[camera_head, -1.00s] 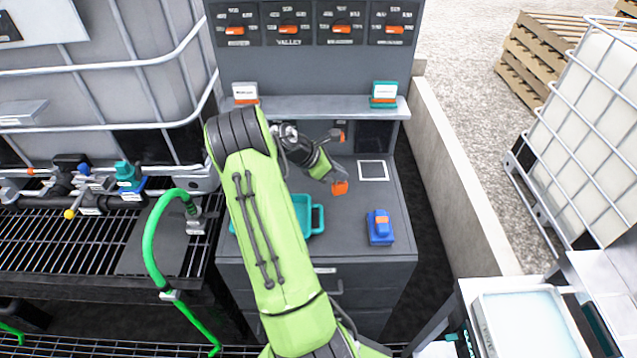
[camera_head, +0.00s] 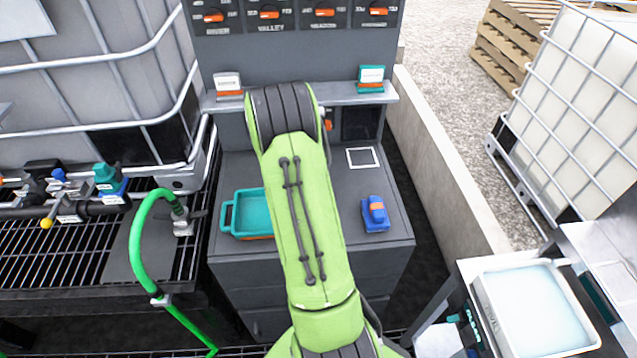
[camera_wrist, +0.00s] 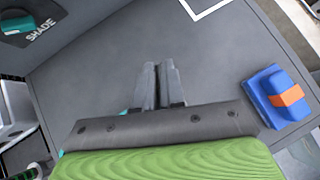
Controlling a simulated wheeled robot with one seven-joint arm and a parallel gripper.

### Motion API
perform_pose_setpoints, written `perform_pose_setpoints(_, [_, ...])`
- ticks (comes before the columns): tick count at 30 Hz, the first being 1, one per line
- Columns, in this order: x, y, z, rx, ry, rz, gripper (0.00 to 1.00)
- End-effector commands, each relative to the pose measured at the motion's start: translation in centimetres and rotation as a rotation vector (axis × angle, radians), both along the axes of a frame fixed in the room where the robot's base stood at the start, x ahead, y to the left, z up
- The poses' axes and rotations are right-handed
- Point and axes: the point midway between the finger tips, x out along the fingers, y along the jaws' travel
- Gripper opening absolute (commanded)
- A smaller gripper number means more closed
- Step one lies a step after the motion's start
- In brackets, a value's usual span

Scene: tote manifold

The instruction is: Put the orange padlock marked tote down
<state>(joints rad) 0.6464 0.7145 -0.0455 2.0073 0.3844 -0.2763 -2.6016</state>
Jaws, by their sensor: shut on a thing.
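My gripper (camera_wrist: 158,86) shows in the wrist view with its two dark fingers close together above the grey worktop. In the head view my green arm covers it. The orange padlock is hidden now behind my arm and fingers; it hung at my gripper's tip in the earlier head view. I take it as held between the fingers, and its marking cannot be read.
A grey worktop (camera_head: 386,186) carries a teal tray (camera_head: 228,217) left of my arm. A blue block with an orange band (camera_head: 375,214) stands at the right, also in the wrist view (camera_wrist: 262,84). A white square outline (camera_head: 362,157) lies behind it on bare worktop.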

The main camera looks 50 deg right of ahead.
Motion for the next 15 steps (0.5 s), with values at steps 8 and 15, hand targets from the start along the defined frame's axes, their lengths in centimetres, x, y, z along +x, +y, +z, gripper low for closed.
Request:
perform_pose_setpoints(8, [-0.1, -0.1, -4.4, 0.001, 0.002, -0.003, 0.00])
perform_pose_setpoints(15, [0.0, -0.1, -4.5, -0.003, -0.002, -0.004, 0.00])
